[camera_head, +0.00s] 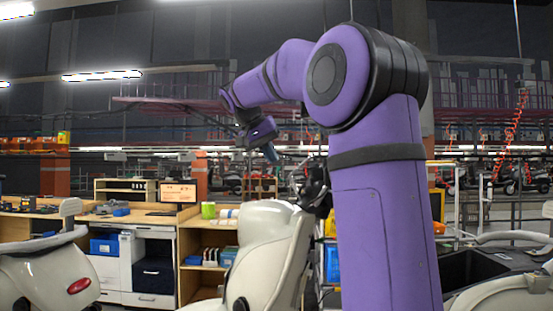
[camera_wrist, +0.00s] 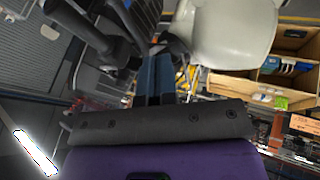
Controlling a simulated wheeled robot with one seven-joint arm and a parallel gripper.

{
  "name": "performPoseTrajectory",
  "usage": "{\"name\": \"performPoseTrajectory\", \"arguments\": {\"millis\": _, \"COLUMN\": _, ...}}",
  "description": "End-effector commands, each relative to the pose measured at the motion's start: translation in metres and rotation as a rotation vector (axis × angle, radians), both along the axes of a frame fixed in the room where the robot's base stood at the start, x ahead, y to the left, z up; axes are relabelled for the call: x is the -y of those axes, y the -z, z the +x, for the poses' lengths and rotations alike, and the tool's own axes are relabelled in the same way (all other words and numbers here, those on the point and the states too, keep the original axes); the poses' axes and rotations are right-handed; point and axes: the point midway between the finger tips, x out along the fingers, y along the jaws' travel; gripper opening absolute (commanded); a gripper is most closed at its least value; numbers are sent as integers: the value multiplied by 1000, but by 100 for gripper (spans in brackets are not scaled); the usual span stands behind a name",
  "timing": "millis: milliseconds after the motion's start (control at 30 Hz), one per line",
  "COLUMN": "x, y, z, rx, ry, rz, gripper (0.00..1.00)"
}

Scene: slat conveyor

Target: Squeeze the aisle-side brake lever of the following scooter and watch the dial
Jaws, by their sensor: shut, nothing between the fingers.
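A cream scooter (camera_head: 265,250) stands in the middle of the head view, left of my purple arm. Its dark handlebar end (camera_head: 316,192) shows beside the arm, which hides part of it. My gripper (camera_head: 271,153) is above and left of that handlebar, apart from it, pointing down. In the wrist view the blue fingers of my gripper (camera_wrist: 155,62) are shut with nothing between them. Dark handlebar parts (camera_wrist: 118,42) lie left of and beyond the fingertips. The cream body (camera_wrist: 232,32) is at upper right. I cannot make out the brake lever clearly, and no dial is readable.
Another cream scooter (camera_head: 50,270) is at the left edge, and pale scooter parts (camera_head: 515,285) show at lower right. A wooden workbench with shelves (camera_head: 205,245), a white drawer cabinet (camera_head: 125,265) and a monitor (camera_head: 179,192) stand behind. Open air surrounds my gripper above the scooter.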

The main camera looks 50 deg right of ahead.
Motion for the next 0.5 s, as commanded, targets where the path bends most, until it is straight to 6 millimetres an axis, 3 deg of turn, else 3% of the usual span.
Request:
{"name": "performPoseTrajectory", "arguments": {"millis": 400, "x": 43, "y": 65, "z": -10, "rx": -3, "ry": 2, "rz": 1, "gripper": 0}}
{"name": "performPoseTrajectory", "arguments": {"millis": 500, "x": 52, "y": 66, "z": -22, "rx": 2, "ry": 3, "rz": 0, "gripper": 0}}
